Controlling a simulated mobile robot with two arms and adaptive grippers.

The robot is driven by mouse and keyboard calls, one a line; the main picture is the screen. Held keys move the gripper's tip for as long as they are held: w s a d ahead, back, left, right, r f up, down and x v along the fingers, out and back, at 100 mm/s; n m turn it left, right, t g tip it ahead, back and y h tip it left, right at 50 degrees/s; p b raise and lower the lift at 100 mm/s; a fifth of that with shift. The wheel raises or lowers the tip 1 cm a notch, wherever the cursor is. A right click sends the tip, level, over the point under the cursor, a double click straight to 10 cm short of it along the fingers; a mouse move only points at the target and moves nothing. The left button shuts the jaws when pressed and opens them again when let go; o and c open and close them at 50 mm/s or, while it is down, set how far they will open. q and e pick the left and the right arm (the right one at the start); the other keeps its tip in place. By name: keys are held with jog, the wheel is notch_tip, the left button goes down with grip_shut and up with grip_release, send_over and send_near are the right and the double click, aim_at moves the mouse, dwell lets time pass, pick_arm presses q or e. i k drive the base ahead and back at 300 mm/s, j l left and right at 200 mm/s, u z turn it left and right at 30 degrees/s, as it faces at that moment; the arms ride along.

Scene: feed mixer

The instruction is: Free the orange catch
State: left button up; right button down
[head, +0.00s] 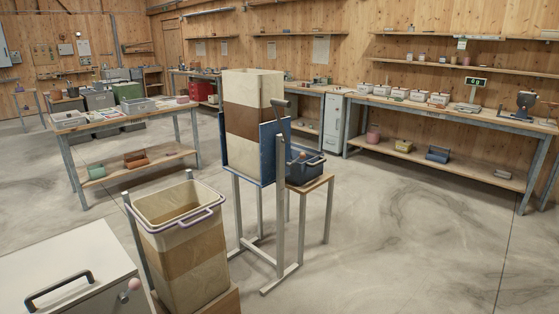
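I cannot make out a part that is clearly the orange catch. A tall beige and brown hopper (254,87) stands in a blue holder (272,152) on grey metal legs. A dark grey lever (281,104) sits at the holder's right side. A small orange-pink knob (303,154) shows by a dark blue bin (309,168) on a wooden stand right of the hopper. Another pinkish ball knob (134,285) sits at the front right of a white lidded chest (65,268) with a black handle. Neither gripper is in view.
A beige and brown bin (187,250) with a lilac rim and handle stands on a wooden base in front of the hopper. A workbench (126,122) stands at left, a long bench (440,108) at back right. The concrete floor (400,240) at right is clear.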

aim_at(302, 156)
jog(key=i+u, duration=0.2)
jog(key=i, duration=0.3)
jog(key=i+l+u, duration=0.15)
jog(key=i, duration=0.4)
jog(key=i+l+u, duration=0.2)
jog(key=i, duration=0.3)
jog(key=i+l+u, duration=0.2)
jog(key=i+l, duration=0.15)
jog(key=i, duration=0.15)
